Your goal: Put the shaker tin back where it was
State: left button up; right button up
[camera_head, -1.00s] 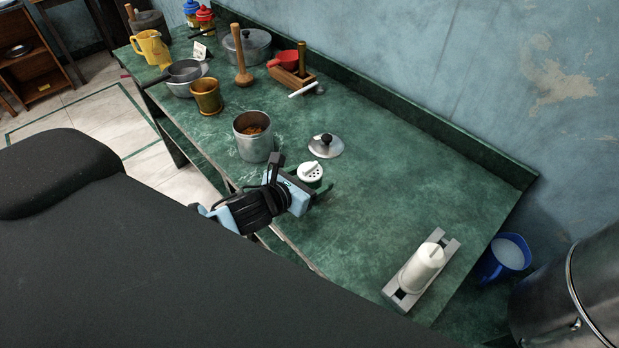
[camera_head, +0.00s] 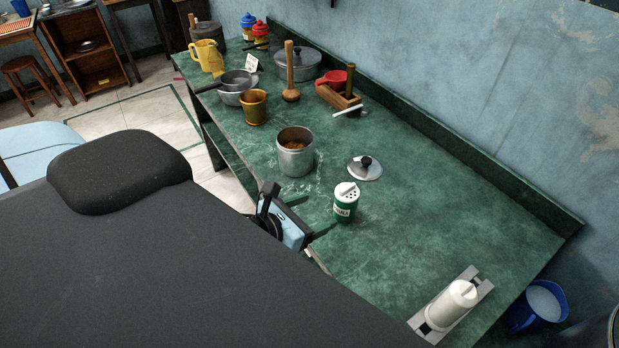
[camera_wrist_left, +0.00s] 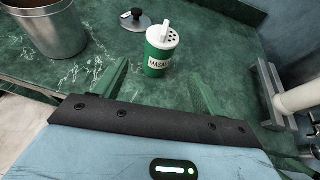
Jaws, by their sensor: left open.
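The shaker tin (camera_head: 345,203), green with a white perforated lid and a label, stands upright on the green counter. In the left wrist view the shaker tin (camera_wrist_left: 160,52) stands beyond my two fingers, with clear counter between. My left gripper (camera_head: 307,217) is open and empty, low at the counter's front edge, just left of the tin. In the left wrist view the open fingers of my left gripper (camera_wrist_left: 160,88) point towards the tin without touching it. My right gripper is not in view.
An open metal canister (camera_head: 295,160) with brown contents stands behind the tin, and its knobbed lid (camera_head: 364,169) lies beside it. A grey holder (camera_head: 483,283) with a white cylinder (camera_head: 452,303) is at the near right. The counter (camera_head: 420,220) between them is clear.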

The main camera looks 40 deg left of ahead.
pick_arm(q)
jog(key=shift+s+r, duration=0.1)
jog(key=shift+s, duration=0.15)
jog(key=s+d+f+m+g, duration=0.1)
jog(key=s+f+m, duration=0.5)
jog(key=m, duration=0.6)
jog(key=s+d+f+m+g, duration=0.2)
jog(key=s+f+m, duration=0.4)
jog(key=f+m, duration=0.3)
jog(key=s+d+f+m+g+y, duration=0.1)
jog(key=s+f+m, duration=0.5)
jog(key=m, duration=0.8)
jog(key=shift+s+d+f+m+g, duration=0.2)
jog(key=shift+d+f+m+g, duration=0.1)
jog(key=shift+d+f, duration=0.35)
